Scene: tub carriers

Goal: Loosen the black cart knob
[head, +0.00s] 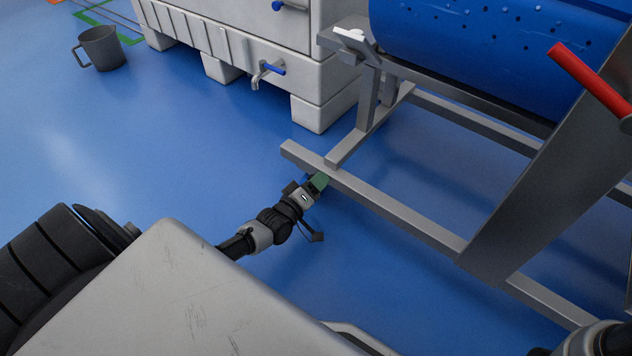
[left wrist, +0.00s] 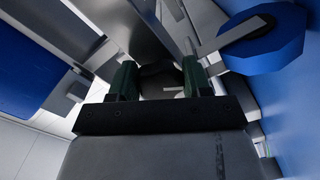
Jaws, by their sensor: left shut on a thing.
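My left gripper (head: 318,182) reaches low to the grey steel frame of the cart (head: 400,217), its green fingertips at the near rail's left part. In the left wrist view the two green fingers (left wrist: 159,80) stand on either side of a dark, rounded thing, the black knob (left wrist: 160,71). The gripper is shut on it. Only part of the knob shows between the fingers, and the head view hides it. Whether it has turned cannot be told. My right gripper is not in view.
A blue drum (head: 470,40) lies on the cart, with a red handle (head: 588,78) at the right. A grey jug (head: 101,48) is at the far left. Blue floor lies open at left.

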